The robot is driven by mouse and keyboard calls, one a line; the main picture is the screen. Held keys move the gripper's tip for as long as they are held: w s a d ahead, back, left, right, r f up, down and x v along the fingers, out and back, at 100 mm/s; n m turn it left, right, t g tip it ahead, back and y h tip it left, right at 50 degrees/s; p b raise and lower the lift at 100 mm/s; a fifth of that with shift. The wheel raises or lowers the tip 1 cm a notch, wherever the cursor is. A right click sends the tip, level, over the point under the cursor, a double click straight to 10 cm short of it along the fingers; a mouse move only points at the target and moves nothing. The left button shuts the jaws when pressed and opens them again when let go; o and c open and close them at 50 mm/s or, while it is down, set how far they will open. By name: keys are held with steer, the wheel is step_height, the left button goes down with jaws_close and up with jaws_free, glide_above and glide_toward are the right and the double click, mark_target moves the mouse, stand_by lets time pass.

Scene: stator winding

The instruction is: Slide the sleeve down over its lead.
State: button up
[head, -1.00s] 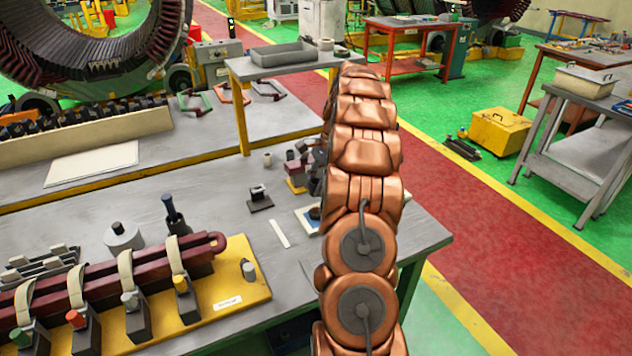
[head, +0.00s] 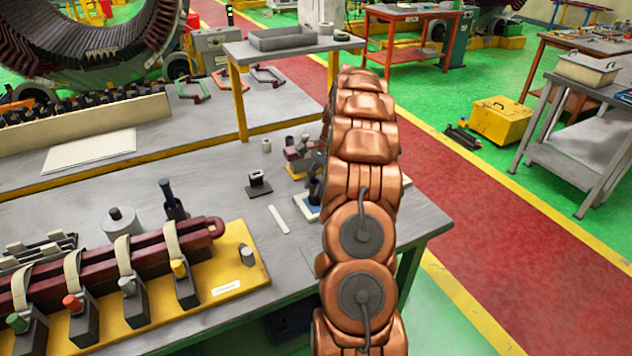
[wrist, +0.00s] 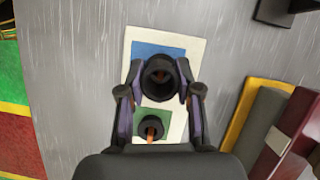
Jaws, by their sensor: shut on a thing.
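In the wrist view my gripper (wrist: 160,82) is shut on a black sleeve (wrist: 158,92), one finger on either side. The sleeve is over the blue patch of a small pale card (wrist: 131,47). A trace of copper, apparently a lead (wrist: 160,74), shows in the sleeve's opening; how far down the sleeve sits I cannot tell. A second black ring (wrist: 147,126) with a copper lead (wrist: 151,134) is on the card's green patch, nearer my palm. In the head view the card (head: 306,207) shows beside my copper-coloured arm, which hides most of the gripper.
A dark red and grey block assembly (wrist: 290,130) on a yellow base is close right of my gripper in the wrist view. A small dark stand (head: 258,183) and a white strip (head: 278,219) lie left of the card. The grey bench (head: 190,160) between is mostly clear.

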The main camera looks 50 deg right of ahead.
steer(key=shift+f, duration=0.2)
steer(key=o, duration=0.9)
steer(key=shift+v, duration=3.8)
steer(key=shift+a, duration=0.15)
